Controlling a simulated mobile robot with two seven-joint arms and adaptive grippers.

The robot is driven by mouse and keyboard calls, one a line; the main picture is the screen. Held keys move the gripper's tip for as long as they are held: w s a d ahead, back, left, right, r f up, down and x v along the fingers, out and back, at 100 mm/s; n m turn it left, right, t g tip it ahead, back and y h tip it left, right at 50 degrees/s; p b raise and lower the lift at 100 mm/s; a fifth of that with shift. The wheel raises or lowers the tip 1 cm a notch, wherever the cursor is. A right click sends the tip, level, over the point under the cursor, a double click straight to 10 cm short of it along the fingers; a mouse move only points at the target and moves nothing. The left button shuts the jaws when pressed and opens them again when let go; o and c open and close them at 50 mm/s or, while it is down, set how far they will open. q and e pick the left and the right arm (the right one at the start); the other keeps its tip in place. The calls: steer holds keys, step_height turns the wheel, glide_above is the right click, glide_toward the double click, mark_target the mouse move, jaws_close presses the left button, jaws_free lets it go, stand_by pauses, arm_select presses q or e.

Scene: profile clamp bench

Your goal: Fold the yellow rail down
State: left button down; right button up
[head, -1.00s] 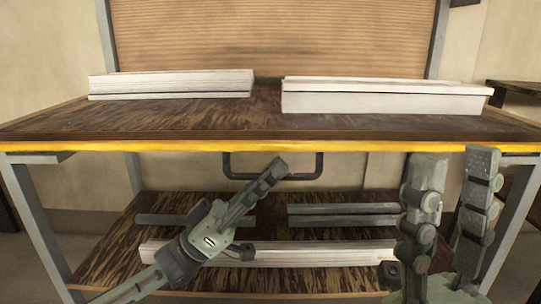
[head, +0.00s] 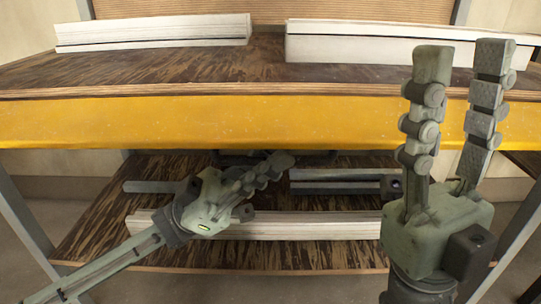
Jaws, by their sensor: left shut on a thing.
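The yellow rail (head: 200,122) runs along the whole front edge of the bench top, and its broad face shows below the wooden edge. A dark U-shaped handle (head: 232,157) hangs below it, mostly hidden by the rail and my fingers. My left gripper (head: 285,160) is at the handle just under the rail, its fingers seen from the side and closed on the bar. The exact contact is hidden. My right gripper (head: 463,48) points up in front of the rail at the right, its two fingers apart with nothing between them.
Two stacks of white planks, left (head: 150,32) and right (head: 390,45), lie on the bench top (head: 170,70). A lower shelf (head: 85,245) holds another white plank (head: 310,226) and grey bars (head: 155,187). Bench legs stand at both sides.

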arm_select(q)
steer(key=shift+r, duration=0.15)
steer(key=c, duration=1.6)
jaws_free()
steer(key=v, duration=1.2)
steer(key=shift+s, duration=0.1)
